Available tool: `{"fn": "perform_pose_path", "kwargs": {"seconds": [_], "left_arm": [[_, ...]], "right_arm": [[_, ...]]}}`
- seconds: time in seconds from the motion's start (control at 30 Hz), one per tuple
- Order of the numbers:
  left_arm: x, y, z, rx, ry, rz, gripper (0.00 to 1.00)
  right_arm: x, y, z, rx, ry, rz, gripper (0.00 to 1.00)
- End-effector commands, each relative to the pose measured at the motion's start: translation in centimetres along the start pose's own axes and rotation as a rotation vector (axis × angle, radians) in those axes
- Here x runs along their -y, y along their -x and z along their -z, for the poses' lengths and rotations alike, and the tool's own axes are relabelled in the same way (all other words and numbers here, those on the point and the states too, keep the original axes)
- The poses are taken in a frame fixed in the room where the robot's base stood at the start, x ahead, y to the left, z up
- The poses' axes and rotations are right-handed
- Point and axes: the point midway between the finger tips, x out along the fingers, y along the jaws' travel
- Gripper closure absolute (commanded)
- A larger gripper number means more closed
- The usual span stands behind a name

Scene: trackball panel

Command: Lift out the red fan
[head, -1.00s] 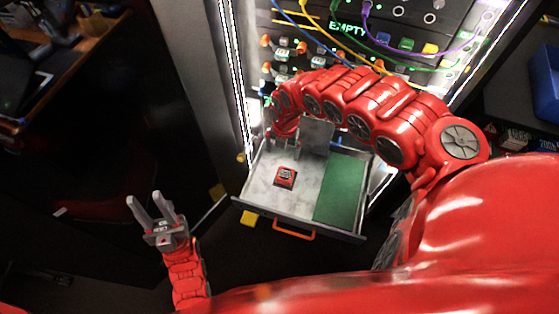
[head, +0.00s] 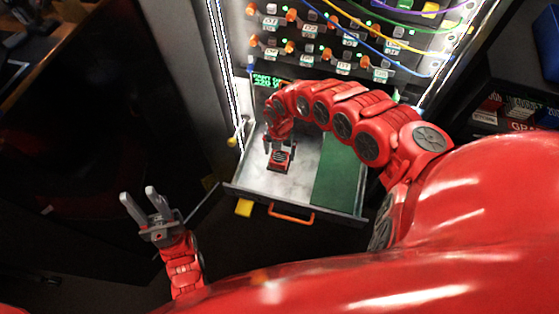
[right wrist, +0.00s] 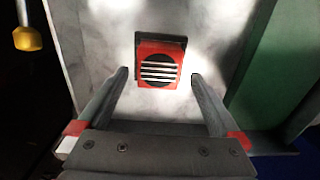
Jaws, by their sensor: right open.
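The red fan (head: 281,162), a small square block with a dark base and pale slats, sits on the bare metal floor of the open drawer (head: 240,190). In the right wrist view the fan (right wrist: 159,66) lies ahead, between the lines of the two fingers. My right gripper (head: 280,146) is open above the drawer at the fan's far side. In the right wrist view its fingertips (right wrist: 160,76) stand either side of the fan with gaps; contact does not show. My left gripper (head: 138,194) is open and empty, left of the drawer.
A green section (head: 340,180) fills the drawer's right side. An orange handle (head: 291,214) is on its front. Behind stands a lit rack panel (head: 345,45) with orange knobs and cables. A yellow-tipped lever (head: 232,142) stands left of the drawer.

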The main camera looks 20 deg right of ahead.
Motion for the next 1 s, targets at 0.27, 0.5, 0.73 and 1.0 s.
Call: {"fn": "perform_pose_path", "kwargs": {"seconds": [0.27,0.5,0.73,1.0], "left_arm": [[0.0,0.5,-0.1,0.0,0.0,0.0,0.6],[0.0,0.5,-0.1,0.0,0.0,0.0,0.6],[0.0,0.5,-0.1,0.0,0.0,0.0,0.6],[0.0,0.5,-0.1,0.0,0.0,0.0,0.6]], "right_arm": [[-0.3,-3.5,0.1,-0.005,0.001,-0.004,0.0],[-0.1,-3.8,-0.1,-0.001,0.001,-0.001,0.0],[-0.1,-3.8,-0.1,-0.001,0.0,-0.001,0.29],[-0.1,-3.8,-0.1,-0.001,0.0,-0.002,0.77]]}}
